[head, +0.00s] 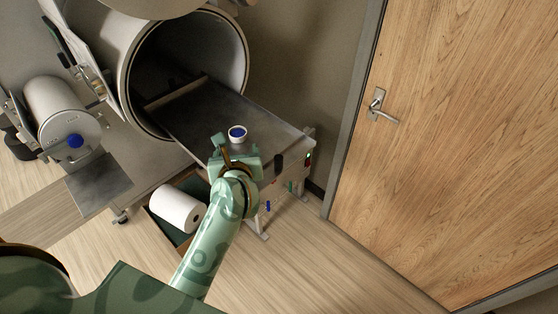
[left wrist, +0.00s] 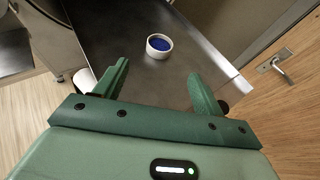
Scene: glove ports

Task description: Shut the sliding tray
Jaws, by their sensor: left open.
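The sliding tray (head: 205,108) is a grey metal plate that sticks out of the round opening of a large white cylinder (head: 122,75) in the head view. A small white cup with blue contents (head: 237,133) stands on the tray near its outer end. My left gripper (head: 235,153) is at the tray's outer end, close to the cup. In the left wrist view the gripper (left wrist: 155,88) is open, with its two green fingers apart and nothing between them. The tray (left wrist: 120,38) and the cup (left wrist: 159,46) lie beyond the fingertips. Whether the fingers touch the tray is unclear. My right gripper is not visible.
A smaller cylinder (head: 62,112) with a blue knob stands at the left. A box with a white roll (head: 177,209) sits on the floor below the tray. A closed wooden door (head: 460,130) with a lever handle (head: 380,108) is at the right. Floor is free before the door.

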